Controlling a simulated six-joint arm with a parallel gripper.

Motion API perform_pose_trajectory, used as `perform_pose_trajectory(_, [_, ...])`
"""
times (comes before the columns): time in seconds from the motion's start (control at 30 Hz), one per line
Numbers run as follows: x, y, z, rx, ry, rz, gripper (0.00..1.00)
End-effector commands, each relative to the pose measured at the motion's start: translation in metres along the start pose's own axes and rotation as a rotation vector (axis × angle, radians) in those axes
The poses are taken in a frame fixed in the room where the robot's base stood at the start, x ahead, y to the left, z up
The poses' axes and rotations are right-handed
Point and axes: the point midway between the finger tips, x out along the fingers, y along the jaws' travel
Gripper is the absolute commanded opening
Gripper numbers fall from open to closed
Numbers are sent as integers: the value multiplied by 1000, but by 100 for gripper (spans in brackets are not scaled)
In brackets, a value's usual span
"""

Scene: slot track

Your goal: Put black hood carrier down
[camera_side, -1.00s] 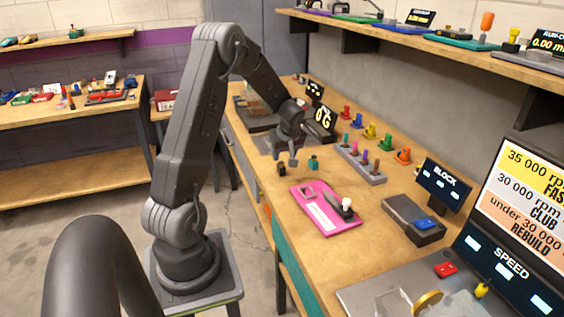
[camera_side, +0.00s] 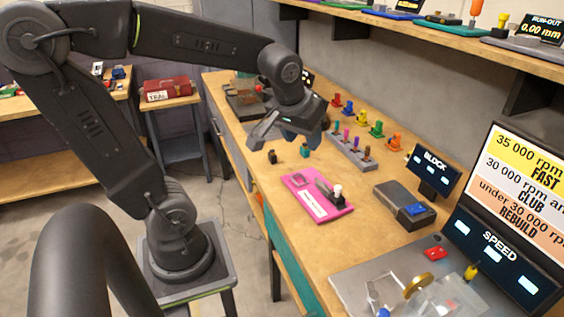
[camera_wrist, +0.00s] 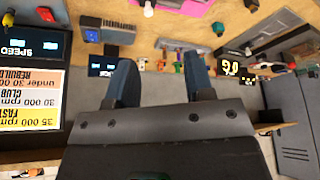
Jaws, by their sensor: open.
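My gripper (camera_side: 287,138) is open and empty, raised above the bench near its left edge. In the wrist view its two fingers (camera_wrist: 160,78) stand apart with nothing held between them. A small black piece (camera_side: 272,157) stands on the wooden bench below the left finger, apart from it. It may be the black hood carrier; it is too small to be sure. A dark teal piece (camera_side: 304,151) stands just right of it, below the other finger.
A pink board (camera_side: 318,197) with a white-knobbed tool lies nearer the camera. A grey rack of coloured pegs (camera_side: 350,152) and several coloured pieces (camera_side: 376,129) line the wall side. A grey block device (camera_side: 404,207) stands right. Bare bench lies around the small pieces.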

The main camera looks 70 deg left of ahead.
Motion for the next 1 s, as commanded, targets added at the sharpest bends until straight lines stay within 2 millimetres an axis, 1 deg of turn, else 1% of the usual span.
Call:
perform_pose_trajectory(0.03, [-15, 11, 21, 98, 18, 48, 48])
perform_pose_trajectory(0.1, [-29, 21, 46, 222, 30, 105, 48])
perform_pose_trajectory(0.2, [-43, 29, 75, 363, 49, 169, 48])
perform_pose_trajectory(0.3, [-50, 32, 94, 455, 61, 210, 48])
perform_pose_trajectory(0.4, [-53, 34, 102, 497, 68, 230, 48])
perform_pose_trajectory(0.47, [-53, 34, 104, 508, 68, 233, 48])
perform_pose_trajectory(1.0, [-53, 34, 103, 504, 69, 231, 48])
